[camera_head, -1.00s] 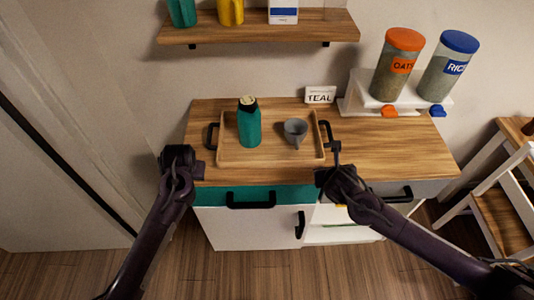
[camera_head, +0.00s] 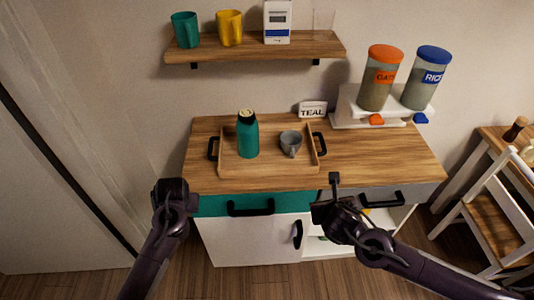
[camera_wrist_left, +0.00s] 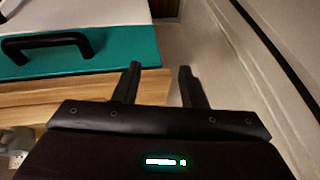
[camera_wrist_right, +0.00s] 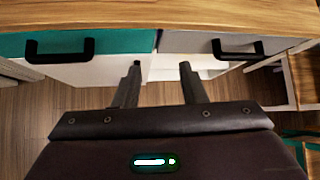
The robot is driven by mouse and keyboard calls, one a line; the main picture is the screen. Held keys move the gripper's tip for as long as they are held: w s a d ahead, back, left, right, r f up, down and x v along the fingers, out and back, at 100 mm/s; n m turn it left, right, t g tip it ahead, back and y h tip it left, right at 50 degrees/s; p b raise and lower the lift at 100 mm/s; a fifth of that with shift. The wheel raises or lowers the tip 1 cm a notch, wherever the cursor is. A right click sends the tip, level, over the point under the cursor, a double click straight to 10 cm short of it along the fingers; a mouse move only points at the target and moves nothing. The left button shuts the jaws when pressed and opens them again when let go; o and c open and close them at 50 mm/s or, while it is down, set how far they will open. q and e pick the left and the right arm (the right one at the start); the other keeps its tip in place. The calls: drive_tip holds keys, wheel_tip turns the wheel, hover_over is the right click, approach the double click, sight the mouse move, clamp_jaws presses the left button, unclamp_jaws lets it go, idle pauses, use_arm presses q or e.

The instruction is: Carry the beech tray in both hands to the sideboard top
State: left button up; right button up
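The beech tray (camera_head: 268,168) rests on the wooden sideboard top (camera_head: 375,155), with a black handle at each end. It holds a teal bottle (camera_head: 247,136), upright, and a grey cup-like vessel (camera_head: 291,142). My left gripper (camera_head: 172,187) is in front of the sideboard's left end, apart from the tray. In the left wrist view its fingers (camera_wrist_left: 158,85) are spread and empty. My right gripper (camera_head: 328,190) is in front of the sideboard, right of the tray and apart from it. In the right wrist view its fingers (camera_wrist_right: 160,80) are spread and empty.
A teal drawer (camera_head: 225,204) and a grey drawer (camera_head: 370,195) face me. Behind the tray stands a TEAL sign (camera_head: 312,109). Oats (camera_head: 379,78) and rice (camera_head: 427,78) dispensers stand at back right. A wall shelf (camera_head: 255,47) holds mugs. A white-framed wooden stand (camera_head: 495,215) is at right.

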drive_tip(key=v, duration=0.5)
drive_tip(key=shift+s+r, duration=0.1)
